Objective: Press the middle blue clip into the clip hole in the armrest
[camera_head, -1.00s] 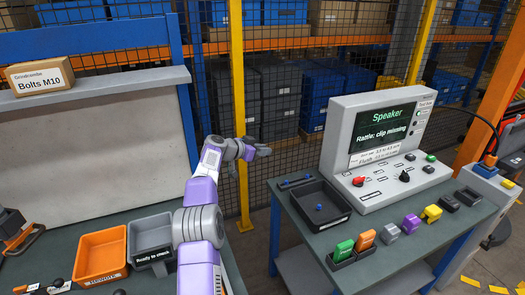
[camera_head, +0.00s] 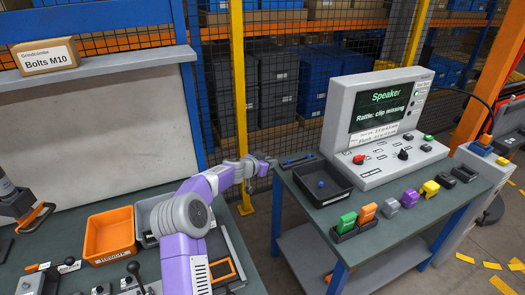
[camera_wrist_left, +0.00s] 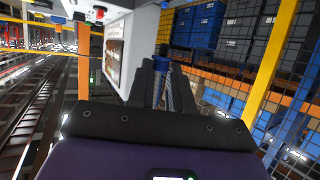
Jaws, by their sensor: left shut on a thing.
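My left gripper (camera_head: 266,163) is at the left edge of the right-hand table, raised beside the black tray. In the left wrist view my left gripper (camera_wrist_left: 162,75) has its dark fingers shut on a small blue clip (camera_wrist_left: 163,49), which shows at the fingertips. Another blue clip (camera_head: 321,184) lies in the black tray (camera_head: 340,196). A small blue piece also shows on the dark strip (camera_head: 297,159) behind the tray. I cannot make out the armrest or its clip hole. My right gripper is not in view.
A grey test console (camera_head: 380,125) reads "Rattle: clip missing". Coloured blocks, including a green one (camera_head: 347,222), line the right-hand table's front. An orange bin (camera_head: 110,234) stands on the left bench. A floor gap separates bench and table.

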